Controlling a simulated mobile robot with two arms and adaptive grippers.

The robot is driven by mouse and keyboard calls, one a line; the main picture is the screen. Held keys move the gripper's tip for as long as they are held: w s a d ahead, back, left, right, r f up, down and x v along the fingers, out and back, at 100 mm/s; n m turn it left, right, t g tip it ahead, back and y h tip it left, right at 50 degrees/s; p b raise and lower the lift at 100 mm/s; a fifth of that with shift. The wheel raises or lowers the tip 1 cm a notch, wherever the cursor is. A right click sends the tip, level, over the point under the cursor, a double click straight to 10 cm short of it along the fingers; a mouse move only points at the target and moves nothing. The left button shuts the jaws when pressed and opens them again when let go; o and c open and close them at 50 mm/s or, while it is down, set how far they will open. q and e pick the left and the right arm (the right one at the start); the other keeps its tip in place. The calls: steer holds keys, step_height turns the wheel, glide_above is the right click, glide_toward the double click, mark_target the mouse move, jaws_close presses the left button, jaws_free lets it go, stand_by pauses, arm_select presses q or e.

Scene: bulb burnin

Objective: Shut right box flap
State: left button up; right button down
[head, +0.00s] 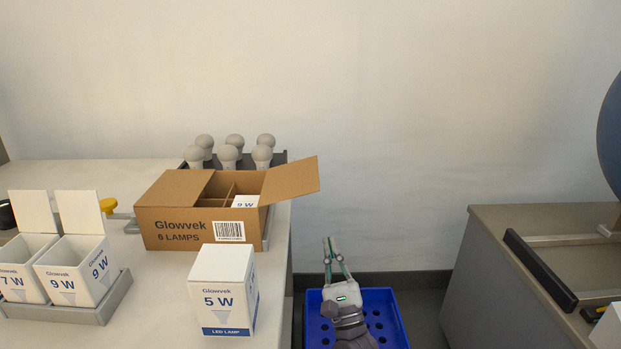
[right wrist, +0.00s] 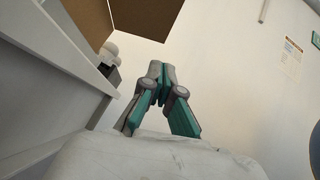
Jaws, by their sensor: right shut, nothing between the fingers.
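The brown Glowvek lamp box (head: 190,229) stands on the left table near its right edge. Its left flap (head: 175,187) lies shut over the left half. Its right flap (head: 291,180) stands open, tilted up and out to the right past the table edge. Inside the open half are dividers and a white 9 W carton (head: 245,201). My right gripper (head: 328,240) is shut and empty, right of the table and lower than the flap. In the right wrist view, the gripper (right wrist: 160,72) points up, with the flap's underside (right wrist: 145,18) above it. My left gripper is not in view.
A white 5 W carton (head: 222,291) stands in front of the box. Several bulbs (head: 235,142) stand in a rack behind it. Open 7 W and 9 W cartons sit in a grey tray (head: 118,293) at left. A blue crate (head: 396,318) lies below my right gripper; another counter (head: 470,275) stands right.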

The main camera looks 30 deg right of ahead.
steer(key=p, duration=0.2)
glide_toward(312, 171)
steer(key=x, duration=0.3)
steer(key=f+x, duration=0.1)
steer(key=x, duration=0.1)
steer(key=shift+w+d+r, duration=0.2)
steer(key=shift+w+d, duration=0.25)
steer(key=shift+w, duration=0.05)
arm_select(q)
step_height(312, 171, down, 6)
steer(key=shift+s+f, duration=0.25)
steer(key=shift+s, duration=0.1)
arm_select(e)
steer(key=shift+w+a+r, duration=0.1)
steer(key=shift+a+r, duration=0.05)
steer(key=shift+r, duration=0.35)
steer(key=shift+w, duration=0.1)
